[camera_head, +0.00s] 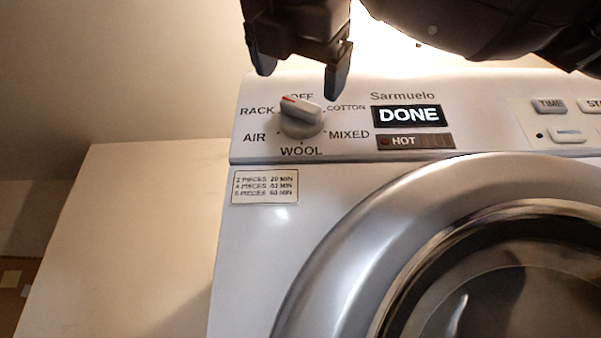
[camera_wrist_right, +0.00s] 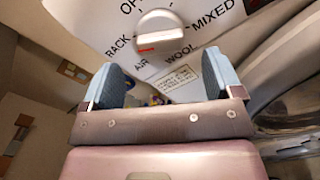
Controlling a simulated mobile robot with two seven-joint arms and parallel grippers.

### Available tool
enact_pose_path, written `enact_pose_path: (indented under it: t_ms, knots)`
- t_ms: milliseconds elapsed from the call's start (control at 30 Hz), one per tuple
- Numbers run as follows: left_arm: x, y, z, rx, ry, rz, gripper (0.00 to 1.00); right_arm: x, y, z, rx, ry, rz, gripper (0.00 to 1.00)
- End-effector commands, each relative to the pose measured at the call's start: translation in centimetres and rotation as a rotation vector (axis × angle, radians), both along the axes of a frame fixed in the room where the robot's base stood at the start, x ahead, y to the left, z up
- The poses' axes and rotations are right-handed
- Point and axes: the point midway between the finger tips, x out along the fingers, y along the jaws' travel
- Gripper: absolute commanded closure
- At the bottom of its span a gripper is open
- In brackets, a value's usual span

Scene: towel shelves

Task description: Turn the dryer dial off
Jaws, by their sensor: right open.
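The dryer dial (camera_head: 301,117) is a white knob with a red mark, on the left of the dryer's control panel. Labels OFF, COTTON, MIXED, WOOL, AIR and RACK ring it. In the head view the red mark is at the knob's upper left, on the side towards RACK; I cannot tell the exact setting. My right gripper (camera_head: 300,76) is open and empty, its fingers apart above the dial in the picture. In the right wrist view the dial (camera_wrist_right: 160,30) shows beyond the gap between the open fingers (camera_wrist_right: 162,80), apart from them. My left gripper is not in view.
The display (camera_head: 407,115) reads DONE, above a HOT indicator (camera_head: 416,141). Buttons (camera_head: 567,135) stand further right. The round dryer door (camera_head: 345,225) is below the panel, and a label (camera_head: 264,187) is under the dial. A pale box-like surface (camera_head: 135,230) stands left of the dryer.

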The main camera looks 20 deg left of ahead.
Motion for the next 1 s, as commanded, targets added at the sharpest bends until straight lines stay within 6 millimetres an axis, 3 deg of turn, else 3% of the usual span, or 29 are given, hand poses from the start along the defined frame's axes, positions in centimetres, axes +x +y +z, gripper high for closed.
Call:
enact_pose_path:
  t_ms: [333,767,1000]
  knots:
    - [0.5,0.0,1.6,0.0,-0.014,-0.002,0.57,4.4,1.3,0.1,0.0,0.0,0.0,0.15]
    - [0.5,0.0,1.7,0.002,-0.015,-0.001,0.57,5.2,1.5,0.0,0.0,0.001,0.0,0.15]
    - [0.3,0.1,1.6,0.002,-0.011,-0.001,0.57,5.2,1.5,0.0,0.0,0.001,0.0,0.52]
